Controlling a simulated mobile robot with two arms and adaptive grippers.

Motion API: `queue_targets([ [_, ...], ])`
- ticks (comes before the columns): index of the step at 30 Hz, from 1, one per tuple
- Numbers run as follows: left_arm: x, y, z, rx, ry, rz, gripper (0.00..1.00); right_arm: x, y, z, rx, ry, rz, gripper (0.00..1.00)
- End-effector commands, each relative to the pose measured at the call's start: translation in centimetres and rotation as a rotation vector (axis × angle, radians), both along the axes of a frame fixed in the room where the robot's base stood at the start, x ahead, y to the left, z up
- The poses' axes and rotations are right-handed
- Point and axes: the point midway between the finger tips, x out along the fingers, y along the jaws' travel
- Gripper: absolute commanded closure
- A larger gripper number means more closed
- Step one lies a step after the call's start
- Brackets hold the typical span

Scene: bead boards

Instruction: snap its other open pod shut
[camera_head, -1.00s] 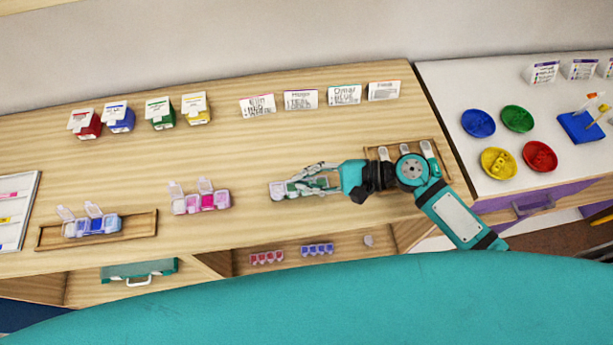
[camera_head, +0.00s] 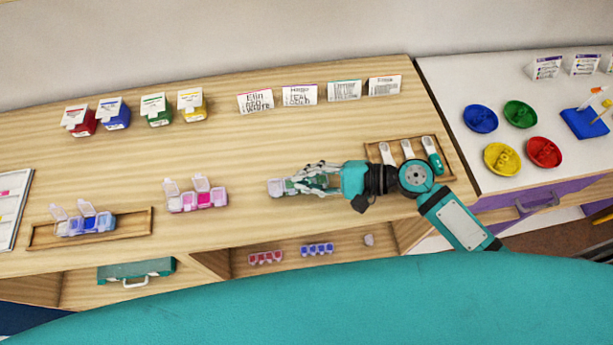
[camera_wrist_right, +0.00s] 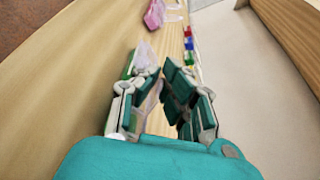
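A pod case with green contents (camera_head: 276,188) lies at the middle of the wooden table. Its left end shows a pale, clear pod; my fingers cover the rest, so I cannot tell how its other lids stand. My right gripper (camera_head: 300,182) reaches in from the right, low over the case. In the right wrist view, the fingers (camera_wrist_right: 160,80) stand apart with a gap between them. A clear piece of the case (camera_wrist_right: 146,58) shows by the left finger; whether they touch is unclear. My left gripper is not in view.
A pink pod case (camera_head: 196,198) with raised lids stands left of it. A blue pod case (camera_head: 86,222) sits in a wooden tray (camera_head: 140,232). A tray of scoops (camera_head: 382,148) lies behind my right wrist. Cards (camera_head: 300,95) and colored boxes (camera_head: 157,110) line the back.

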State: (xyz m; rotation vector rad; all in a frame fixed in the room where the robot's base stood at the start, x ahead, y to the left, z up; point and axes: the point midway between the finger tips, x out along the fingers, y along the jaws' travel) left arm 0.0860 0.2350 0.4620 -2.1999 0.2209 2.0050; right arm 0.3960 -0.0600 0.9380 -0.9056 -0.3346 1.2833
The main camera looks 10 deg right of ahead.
Motion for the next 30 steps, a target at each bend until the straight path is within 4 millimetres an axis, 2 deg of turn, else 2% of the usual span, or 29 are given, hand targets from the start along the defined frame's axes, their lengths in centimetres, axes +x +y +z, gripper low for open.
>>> queue_targets([
  [4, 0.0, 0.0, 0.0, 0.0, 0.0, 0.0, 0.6, -0.1, 0.0, -0.4, -0.005, 0.006, 0.002, 1.0],
  [6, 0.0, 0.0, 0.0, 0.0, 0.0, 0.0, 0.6, -0.1, 0.0, -0.3, -0.005, 0.006, 0.002, 0.89],
  [10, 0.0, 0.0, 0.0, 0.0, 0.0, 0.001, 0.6, -0.1, 0.0, -0.3, -0.004, 0.005, 0.001, 0.73],
  [22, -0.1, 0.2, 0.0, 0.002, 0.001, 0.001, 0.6, -0.2, -0.3, -0.1, -0.003, 0.004, 0.0, 0.73],
  [30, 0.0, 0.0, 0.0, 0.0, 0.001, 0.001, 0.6, -1.2, -3.7, 0.7, -0.005, 0.005, -0.001, 0.73],
])
